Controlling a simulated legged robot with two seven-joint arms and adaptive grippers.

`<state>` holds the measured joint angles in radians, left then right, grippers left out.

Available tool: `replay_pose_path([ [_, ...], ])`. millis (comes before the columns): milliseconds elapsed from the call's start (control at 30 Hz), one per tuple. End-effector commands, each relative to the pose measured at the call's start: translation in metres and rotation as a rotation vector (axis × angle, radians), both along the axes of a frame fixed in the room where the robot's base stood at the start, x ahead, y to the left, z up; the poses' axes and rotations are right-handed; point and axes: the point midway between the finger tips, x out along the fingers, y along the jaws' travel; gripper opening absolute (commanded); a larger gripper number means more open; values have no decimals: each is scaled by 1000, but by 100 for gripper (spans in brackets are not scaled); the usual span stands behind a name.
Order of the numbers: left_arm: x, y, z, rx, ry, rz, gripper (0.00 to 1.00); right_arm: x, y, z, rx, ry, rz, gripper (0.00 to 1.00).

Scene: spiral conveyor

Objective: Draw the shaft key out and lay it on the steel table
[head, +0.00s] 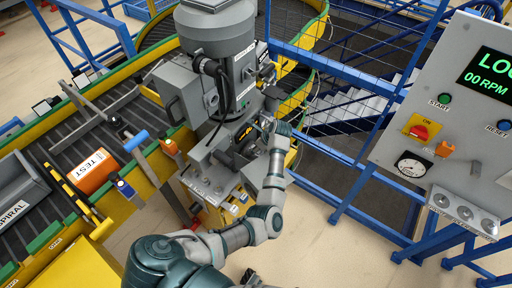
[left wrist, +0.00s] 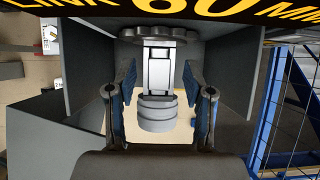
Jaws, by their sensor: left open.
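My left gripper (head: 262,126) reaches into the grey drive unit (head: 220,90) in the head view; its fingertips are hard to make out there. In the left wrist view my left gripper (left wrist: 158,80) is open, with one blue-padded finger on each side. Between the fingers is a light metal bar (left wrist: 158,72) with a grey stepped round piece (left wrist: 157,113) at its near end. This may be the shaft key, but I cannot tell for sure. A gap shows between each finger and the bar. The steel table cannot be made out.
Grey plates (left wrist: 235,70) stand close on both sides of the fingers, under a black panel with yellow lettering (left wrist: 175,8). Blue railing (head: 340,80) and a control panel (head: 450,130) are to the right. The conveyor (head: 90,135) holds an orange TEST block (head: 93,171).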

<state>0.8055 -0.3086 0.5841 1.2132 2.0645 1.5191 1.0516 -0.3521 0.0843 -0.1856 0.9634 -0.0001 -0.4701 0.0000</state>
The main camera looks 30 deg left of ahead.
Motion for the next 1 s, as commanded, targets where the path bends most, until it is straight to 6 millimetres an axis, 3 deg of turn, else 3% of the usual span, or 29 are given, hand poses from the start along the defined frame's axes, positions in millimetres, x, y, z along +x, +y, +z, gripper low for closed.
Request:
replay_pose_path([
  [33, 0, 0, 0, 0, 0, 0, 45, 0, 0, 0, 0, 0, 0, 71],
  [200, 0, 1, 0, -2, 0, 0, 2, 0, -1, 0, -1, 1, 0, 71],
  [233, 0, 2, 0, -2, 0, 0, 0, 0, -1, 0, -1, 1, 0, 71],
  [300, 0, 2, -1, -2, 0, 0, 0, 0, -2, 0, -2, 1, 1, 71],
  [333, 0, 2, -1, -2, 0, 0, 17, 0, -2, 0, -3, 0, 1, 71],
  [400, 0, 3, -1, -2, 0, 0, 0, 0, -3, 0, -3, 0, 1, 71],
  [667, 0, 3, 1, 0, 1, 2, 0, 0, -3, 1, -5, -1, 0, 71],
  [1000, 0, 4, 18, 3, -3, 3, 0, 1, -2, 11, -4, -5, 0, 71],
])
